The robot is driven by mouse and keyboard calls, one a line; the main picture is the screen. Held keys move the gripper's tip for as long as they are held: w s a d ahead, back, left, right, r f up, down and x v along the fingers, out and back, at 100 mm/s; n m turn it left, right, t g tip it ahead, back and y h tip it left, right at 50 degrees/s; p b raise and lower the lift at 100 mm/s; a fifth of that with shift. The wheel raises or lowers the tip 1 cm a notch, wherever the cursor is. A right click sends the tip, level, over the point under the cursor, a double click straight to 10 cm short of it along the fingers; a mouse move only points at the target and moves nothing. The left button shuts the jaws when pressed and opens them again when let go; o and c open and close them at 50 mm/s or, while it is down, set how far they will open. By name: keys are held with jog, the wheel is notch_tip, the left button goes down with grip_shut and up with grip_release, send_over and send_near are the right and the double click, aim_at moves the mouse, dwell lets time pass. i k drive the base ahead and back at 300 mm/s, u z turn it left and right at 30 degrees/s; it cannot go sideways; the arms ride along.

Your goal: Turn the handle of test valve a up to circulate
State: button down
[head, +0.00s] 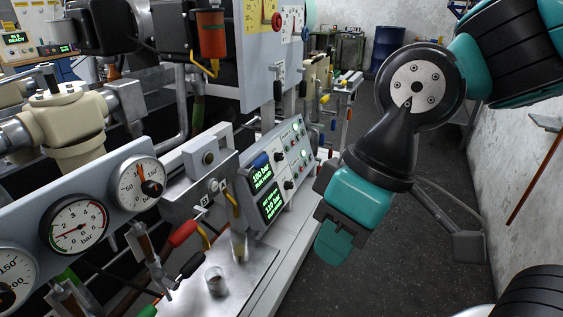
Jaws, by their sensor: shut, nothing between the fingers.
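My gripper (334,248) is teal with dark parts. It is shut and empty, pointing down over the dark floor to the right of the bench. Several levers show on the bench, and I cannot tell which one is the handle of test valve a. A red-gripped lever (184,233) and a black-gripped lever (191,265) stick out below a grey metal block (207,160). A yellow lever (234,205) hangs at the block's right end. My gripper is apart from all of these levers.
Round gauges (76,225) line the panel at left. A control box (270,185) with green displays stands between the levers and my gripper. A small metal cup (214,280) stands on the bench plate. A blue drum (389,52) stands far back. Floor (345,285) is clear below my gripper.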

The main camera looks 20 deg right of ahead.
aim_at(259, 162)
jog(key=z, duration=0.85)
jog(key=i, duration=0.8)
jog(key=u, duration=1.1)
